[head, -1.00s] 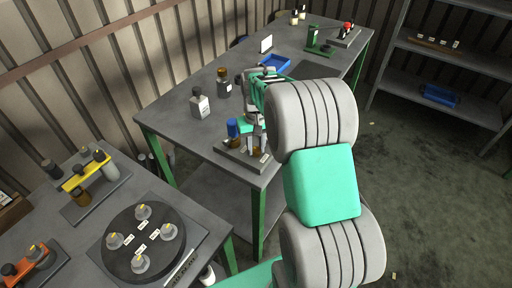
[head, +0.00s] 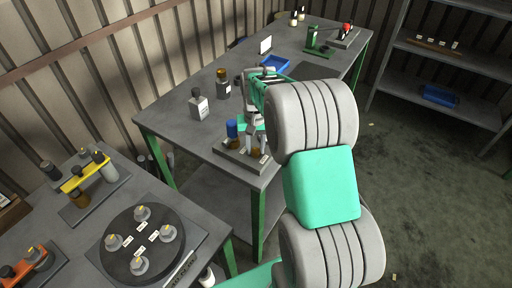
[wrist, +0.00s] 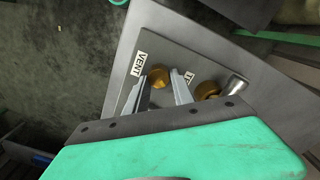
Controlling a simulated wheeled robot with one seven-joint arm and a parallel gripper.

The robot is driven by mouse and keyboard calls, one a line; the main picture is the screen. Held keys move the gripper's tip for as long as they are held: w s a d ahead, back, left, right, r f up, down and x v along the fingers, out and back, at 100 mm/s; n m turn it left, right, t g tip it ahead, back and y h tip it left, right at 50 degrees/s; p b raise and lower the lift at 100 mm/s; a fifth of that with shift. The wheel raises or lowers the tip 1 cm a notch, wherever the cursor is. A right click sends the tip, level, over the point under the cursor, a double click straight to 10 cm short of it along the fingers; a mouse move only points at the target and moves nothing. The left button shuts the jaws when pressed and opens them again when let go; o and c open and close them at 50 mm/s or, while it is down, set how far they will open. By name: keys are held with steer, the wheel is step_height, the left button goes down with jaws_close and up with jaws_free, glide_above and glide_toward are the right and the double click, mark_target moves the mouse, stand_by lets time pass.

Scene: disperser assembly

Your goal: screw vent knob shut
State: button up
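The vent knob (wrist: 158,76) is a small brass knob beside the VENT label (wrist: 139,63) on a grey plate in the wrist view. My gripper (wrist: 161,78) is open, with its fingertips on either side of the knob. A narrow gap shows between the knob and the right finger; whether the left finger touches it I cannot tell. A second brass knob (wrist: 207,90) stands to the right, outside the fingers, near a partly hidden label. In the head view my gripper (head: 255,147) points down over the plate (head: 232,157) at the bench's near corner.
A blue-capped part (head: 232,129) stands on the plate, left of my gripper. A metal cylinder (wrist: 237,85) is close to the second knob.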

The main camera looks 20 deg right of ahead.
mark_target(255, 149)
steer(key=o, duration=0.4)
step_height(255, 149, up, 8)
steer(key=shift+f+b, duration=0.15)
steer(key=shift+b, duration=0.3)
